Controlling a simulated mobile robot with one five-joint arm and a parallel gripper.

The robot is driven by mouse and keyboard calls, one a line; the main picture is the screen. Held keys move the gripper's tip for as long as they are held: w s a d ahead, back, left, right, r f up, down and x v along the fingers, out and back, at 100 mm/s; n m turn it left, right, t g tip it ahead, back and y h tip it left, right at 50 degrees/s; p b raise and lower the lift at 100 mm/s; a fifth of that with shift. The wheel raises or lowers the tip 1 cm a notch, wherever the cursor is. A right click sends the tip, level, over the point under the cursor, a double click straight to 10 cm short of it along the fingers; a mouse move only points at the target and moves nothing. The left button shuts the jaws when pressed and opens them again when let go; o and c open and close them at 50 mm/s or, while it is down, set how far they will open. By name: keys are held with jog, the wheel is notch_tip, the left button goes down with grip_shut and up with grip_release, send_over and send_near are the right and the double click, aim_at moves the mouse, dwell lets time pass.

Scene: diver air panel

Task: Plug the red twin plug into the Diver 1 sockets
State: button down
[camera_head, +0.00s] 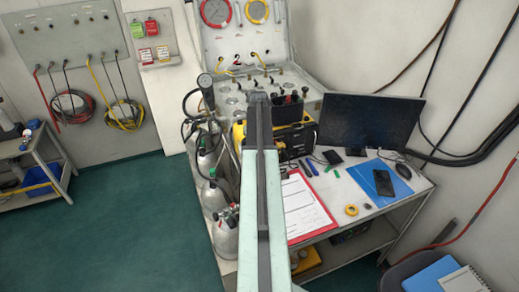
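The diver air panel (283,36) stands open at the back centre, with a red-ringed gauge (215,12) on the left and a yellow-ringed gauge (257,10) on the right. Small fittings with short yellow leads sit below the gauges. I cannot make out which of them are the Diver 1 sockets. A small red item (304,91) stands among dark fittings at the right of the case; I cannot tell whether it is the red twin plug. My pale green and dark grey body part fills the centre and hides part of the case and bench. My gripper does not show.
Gas cylinders (222,235) stand left of the bench. A monitor (368,122), a red clipboard (305,205), a phone (383,183) and yellow tape (351,210) are on the bench. A yellow-black box (296,138) stands behind. Green floor (120,220) is clear on the left.

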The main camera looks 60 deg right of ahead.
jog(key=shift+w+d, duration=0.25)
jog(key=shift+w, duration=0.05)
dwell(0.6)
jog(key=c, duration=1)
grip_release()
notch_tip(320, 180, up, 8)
jog(key=p, duration=0.8)
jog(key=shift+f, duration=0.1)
